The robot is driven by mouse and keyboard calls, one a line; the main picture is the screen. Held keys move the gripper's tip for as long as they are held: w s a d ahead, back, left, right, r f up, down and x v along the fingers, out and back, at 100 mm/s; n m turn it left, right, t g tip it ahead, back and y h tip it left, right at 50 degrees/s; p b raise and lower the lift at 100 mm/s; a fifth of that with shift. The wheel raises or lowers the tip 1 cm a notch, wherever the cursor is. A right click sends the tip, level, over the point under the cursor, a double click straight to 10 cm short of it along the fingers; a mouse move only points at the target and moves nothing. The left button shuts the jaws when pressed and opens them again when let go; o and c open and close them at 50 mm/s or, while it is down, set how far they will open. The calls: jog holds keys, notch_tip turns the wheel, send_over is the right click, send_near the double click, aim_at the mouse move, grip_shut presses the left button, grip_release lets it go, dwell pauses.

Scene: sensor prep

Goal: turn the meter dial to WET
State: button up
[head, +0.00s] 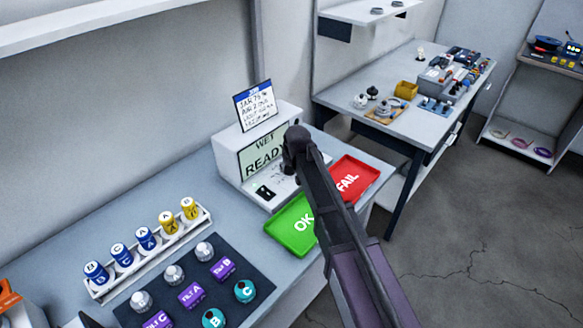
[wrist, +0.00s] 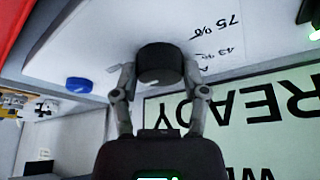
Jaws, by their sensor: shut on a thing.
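The white meter (head: 228,168) stands on the bench in the head view. Its screen (head: 260,152) reads "WET" and "READY"; the screen is upside down in the wrist view (wrist: 240,115). The black round dial (wrist: 160,58) sits on the meter's white panel, with "75%" and "43%" printed beside it. My gripper (wrist: 159,75) is shut on the dial, a finger on each side. In the head view my arm hides the dial and the fingertips. The dial's pointer mark cannot be made out.
A green OK tray (head: 283,239) and red FAIL tray (head: 365,172) lie close in front of the meter. A note card (head: 255,104) stands on top. A rack of vials (head: 97,292) and a dark mat (head: 208,297) are at left. A blue cap (wrist: 78,85) is near the dial.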

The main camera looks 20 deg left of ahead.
jog(key=shift+a+m+t+h, duration=0.3)
jog(key=shift+m, duration=0.9)
jog(key=o, duration=1.1)
jog(key=shift+o, duration=0.2)
jog(key=shift+d, duration=0.1)
jog(key=shift+r, duration=0.1)
